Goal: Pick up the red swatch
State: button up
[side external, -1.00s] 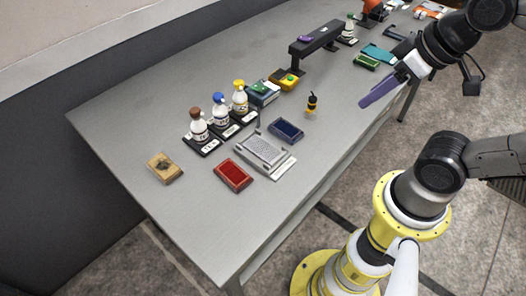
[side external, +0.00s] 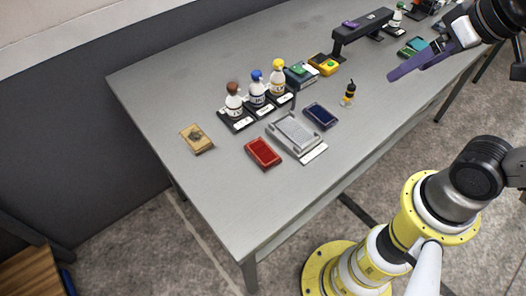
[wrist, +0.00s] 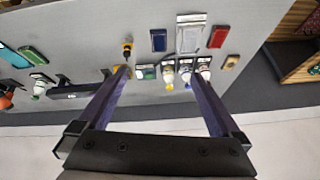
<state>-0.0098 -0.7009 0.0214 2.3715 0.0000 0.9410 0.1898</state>
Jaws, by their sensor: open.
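The red swatch (side external: 263,153) is a small flat red rectangle lying on the grey table (side external: 180,100), toward its near left end. It also shows in the wrist view (wrist: 218,37), near the top right. My gripper (side external: 405,70) is above the right part of the table in the side view, well apart from the swatch. In the wrist view its two long purple fingers (wrist: 160,95) are spread wide with nothing between them in grasp.
A grey tray (side external: 296,135) and a blue swatch (side external: 320,115) lie right of the red swatch. A tan block (side external: 197,138) lies left. Capped bottles (side external: 257,92) stand behind. A dropper bottle (side external: 348,95) and black raised stand (side external: 360,33) are farther right.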

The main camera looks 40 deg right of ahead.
jog(key=w+a+r+m+g, duration=0.1)
jog(key=w+a+r, duration=0.15)
jog(key=w, duration=0.55)
jog(key=n+g, duration=0.2)
jog(key=g, duration=0.3)
send_over(262, 151)
notch_tip(262, 151, down, 22)
jog(key=shift+a+r, duration=0.1)
jog(key=shift+s+f, duration=0.1)
jog(key=shift+f, duration=2.75)
jog(key=shift+c, duration=0.2)
jog(key=c, duration=1.4)
